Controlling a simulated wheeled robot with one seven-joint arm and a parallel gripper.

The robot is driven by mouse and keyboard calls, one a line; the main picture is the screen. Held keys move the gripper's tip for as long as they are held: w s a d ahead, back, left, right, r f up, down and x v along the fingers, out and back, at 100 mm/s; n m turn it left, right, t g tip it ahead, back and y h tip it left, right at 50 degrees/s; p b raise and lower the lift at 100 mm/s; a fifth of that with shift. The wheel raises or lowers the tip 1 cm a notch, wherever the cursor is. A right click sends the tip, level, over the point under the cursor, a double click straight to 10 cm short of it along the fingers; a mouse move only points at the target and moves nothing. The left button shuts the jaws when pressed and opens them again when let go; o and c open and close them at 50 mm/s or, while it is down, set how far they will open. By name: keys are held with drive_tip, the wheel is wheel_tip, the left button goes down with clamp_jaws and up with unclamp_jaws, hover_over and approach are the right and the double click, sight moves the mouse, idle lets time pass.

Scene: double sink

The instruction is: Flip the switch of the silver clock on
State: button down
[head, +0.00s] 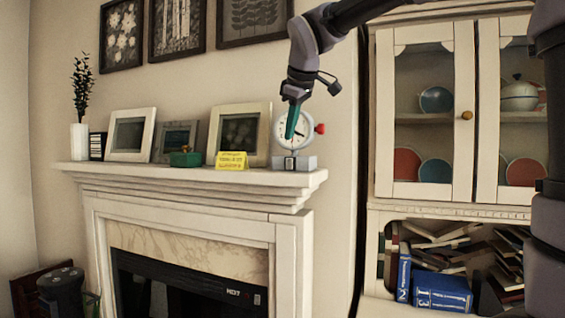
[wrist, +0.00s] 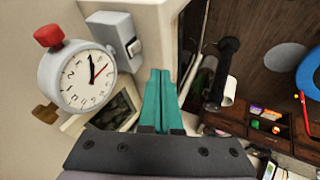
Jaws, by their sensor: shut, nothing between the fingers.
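The silver clock (head: 306,126) has a white round face and a red knob, and stands at the right end of the mantel. Its grey box base (head: 307,162) carries a small switch (head: 289,163). In the wrist view the clock (wrist: 78,78) is at the left, and the switch (wrist: 133,47) is on the base at upper centre-left. I cannot tell which way the switch is set. My gripper (head: 290,136) has teal fingers, shut and empty, overlapping the clock face in the head view. In the wrist view the fingertips (wrist: 160,72) are right of the switch, apparently apart from it.
A yellow card (head: 232,160), a green box (head: 186,158) and several picture frames (head: 132,135) stand along the mantel (head: 200,174) left of the clock. A white cabinet (head: 384,110) with dishes and books is to the right. Open space lies in front of the mantel.

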drive_tip(key=shift+f, duration=0.1)
approach(287, 172)
drive_tip(key=a+f, duration=0.1)
drive_tip(key=f, duration=0.2)
drive_tip(key=a+f, duration=0.1)
drive_tip(key=shift+w+a+f, duration=0.25)
drive_tip(key=shift+a+f, duration=0.05)
drive_tip(key=shift+f, duration=0.05)
drive_tip(key=shift+w+d, duration=0.25)
drive_tip(key=shift+w, duration=0.35)
drive_tip(key=shift+w+d, duration=0.3)
drive_tip(key=shift+w, duration=0.3)
drive_tip(key=shift+w+d, duration=0.2)
drive_tip(key=shift+w, duration=0.4)
drive_tip(key=shift+w+f, duration=0.1)
drive_tip(key=shift+w, duration=0.1)
